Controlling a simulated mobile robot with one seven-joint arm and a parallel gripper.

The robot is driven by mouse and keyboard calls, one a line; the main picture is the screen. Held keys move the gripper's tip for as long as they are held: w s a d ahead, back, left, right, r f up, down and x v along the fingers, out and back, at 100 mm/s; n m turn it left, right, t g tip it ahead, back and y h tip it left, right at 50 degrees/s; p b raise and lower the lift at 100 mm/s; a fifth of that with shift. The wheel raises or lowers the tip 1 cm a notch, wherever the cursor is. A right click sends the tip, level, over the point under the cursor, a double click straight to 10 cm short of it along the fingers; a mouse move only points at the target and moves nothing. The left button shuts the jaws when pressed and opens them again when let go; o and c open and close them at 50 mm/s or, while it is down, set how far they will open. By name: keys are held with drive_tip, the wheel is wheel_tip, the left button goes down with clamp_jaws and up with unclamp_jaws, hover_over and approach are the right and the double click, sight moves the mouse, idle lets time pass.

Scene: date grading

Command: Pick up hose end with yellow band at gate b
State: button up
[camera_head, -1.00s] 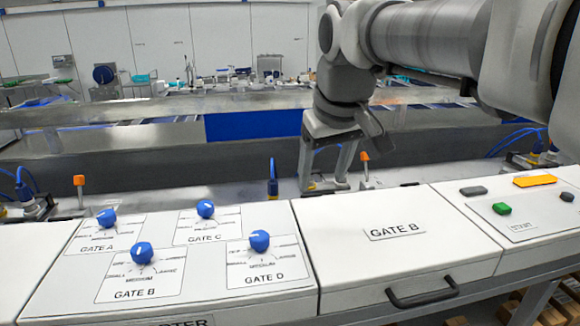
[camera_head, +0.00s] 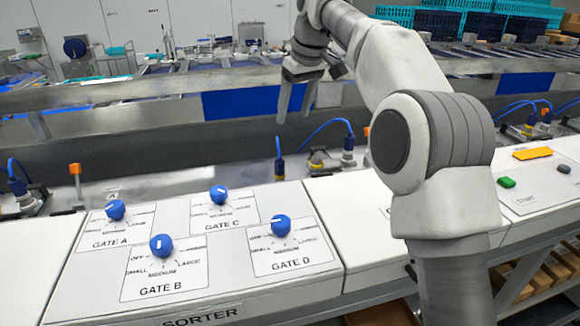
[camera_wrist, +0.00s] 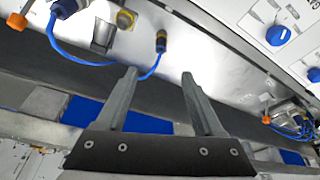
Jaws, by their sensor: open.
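A blue hose end (camera_head: 279,168) stands upright on the metal deck behind the knob panel. In the wrist view the same hose end (camera_wrist: 161,42) shows a thin yellowish band, just beyond my fingertips. Its blue hose (camera_wrist: 115,65) loops left to a dark blue connector (camera_wrist: 68,8). A yellow-ringed fitting (camera_wrist: 125,18) sits between them; it also shows in the head view (camera_head: 317,160). My gripper (camera_head: 296,114) is open and empty, fingers pointing down, above and apart from the hose end. Its fingers also show in the wrist view (camera_wrist: 158,73).
The white knob panel (camera_head: 105,270) has several blue knobs. Orange-topped posts (camera_head: 75,170) and other hose fittings (camera_head: 22,192) stand along the deck. A metal rail (camera_head: 130,100) runs behind. The deck left of the hose end is mostly clear.

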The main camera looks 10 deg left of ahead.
approach(280, 161)
drive_tip(key=x, duration=0.4)
drive_tip(key=shift+d+f+b, duration=0.25)
drive_tip(key=shift+f+b, duration=0.05)
drive_tip(key=shift+f, duration=0.15)
drive_tip(key=shift+a+p+x, duration=0.15)
drive_tip(key=shift+p+x, duration=0.2)
drive_tip(key=shift+x, duration=1.05)
drive_tip(key=shift+a+p+x, duration=0.2)
drive_tip(key=shift+p+x, duration=0.1)
drive_tip(key=shift+x, duration=1.05)
clamp_jaws()
drive_tip(key=shift+r, duration=0.1)
